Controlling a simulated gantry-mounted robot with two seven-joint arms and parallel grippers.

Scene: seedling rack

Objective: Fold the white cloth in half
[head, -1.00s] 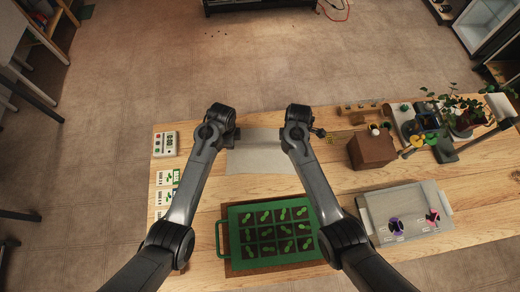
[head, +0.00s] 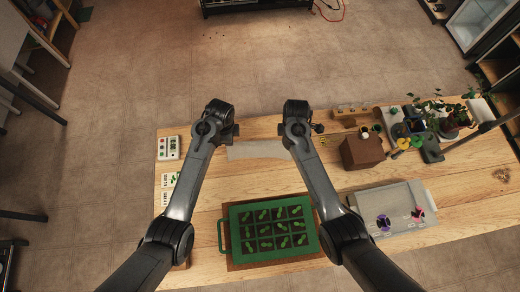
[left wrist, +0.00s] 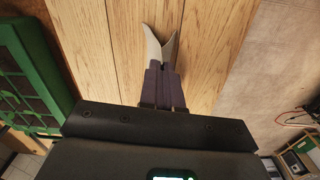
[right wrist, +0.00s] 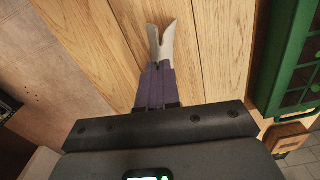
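The white cloth (head: 257,151) shows in the head view as a narrow pale strip between my two wrists, near the far edge of the table. My left gripper (left wrist: 165,75) is shut with white cloth (left wrist: 160,47) between its fingertips, flaring out in a V. My right gripper (right wrist: 156,75) is likewise shut on white cloth (right wrist: 160,42). In the head view both sets of fingers are hidden under my wrists. I cannot tell whether the lower part of the cloth touches the table.
A green seedling tray (head: 225,207) stands in front of the cloth. A timer (head: 168,147) and label cards (head: 165,198) lie to the left. A brown box (head: 362,151), a pale tray (head: 375,200) and potted plants (head: 448,122) stand to the right. Bare wood lies between cloth and green tray.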

